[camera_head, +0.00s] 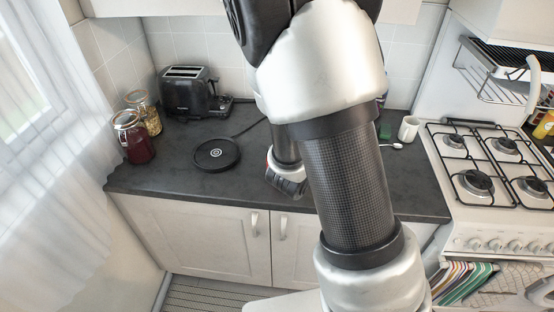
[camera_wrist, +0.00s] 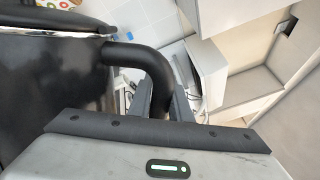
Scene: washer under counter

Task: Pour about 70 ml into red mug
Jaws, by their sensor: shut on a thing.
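A black kettle (camera_wrist: 50,90) with a metal rim fills the left of the wrist view. Its curved black handle (camera_wrist: 140,53) runs down between the fingers of my gripper (camera_wrist: 164,103), which is shut on it. In the head view my arm hides the kettle and most of the gripper. No red mug is clearly visible. The kettle's round black base (camera_head: 216,154) stands empty on the counter. The liquid inside the kettle is not visible.
A black toaster (camera_head: 190,92), a jar with dark red contents (camera_head: 134,140) and another jar (camera_head: 146,112) stand at the left. A white mug (camera_head: 408,128) stands at the right near the gas hob (camera_head: 488,170). The counter's front left is clear.

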